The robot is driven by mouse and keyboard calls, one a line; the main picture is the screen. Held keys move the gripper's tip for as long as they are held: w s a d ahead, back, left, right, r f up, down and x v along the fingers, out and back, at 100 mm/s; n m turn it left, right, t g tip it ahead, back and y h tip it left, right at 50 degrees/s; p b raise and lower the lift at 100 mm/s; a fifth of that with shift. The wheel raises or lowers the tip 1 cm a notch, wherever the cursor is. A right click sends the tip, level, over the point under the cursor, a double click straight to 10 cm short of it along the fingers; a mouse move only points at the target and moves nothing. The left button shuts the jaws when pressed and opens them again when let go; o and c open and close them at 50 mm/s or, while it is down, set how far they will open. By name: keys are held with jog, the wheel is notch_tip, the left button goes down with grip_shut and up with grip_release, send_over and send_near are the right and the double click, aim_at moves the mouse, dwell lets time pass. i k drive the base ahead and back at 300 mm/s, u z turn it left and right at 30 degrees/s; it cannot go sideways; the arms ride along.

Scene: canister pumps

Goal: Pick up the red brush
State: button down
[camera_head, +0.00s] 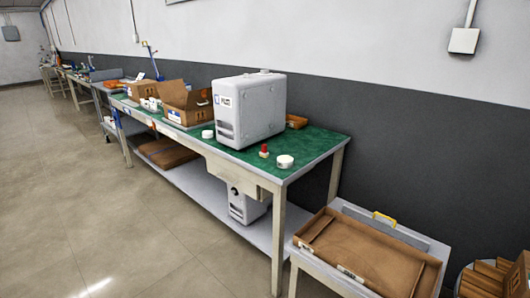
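A small red object (264,148) stands on the green tabletop (311,153), near the front edge. It lies just left of a round white piece (285,161) and in front of a large white machine (249,108). It is too small to tell whether it is a brush. No other red brush can be made out clearly. My gripper is not in view.
Cardboard boxes (187,103) stand further left on the table. A white machine (246,204) sits on the lower shelf. A cart with a flat cardboard tray (366,256) and a yellow-handled item (384,217) stands front right. The floor at left is clear.

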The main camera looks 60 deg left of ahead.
aim_at(264, 153)
jog(key=u, duration=2.15)
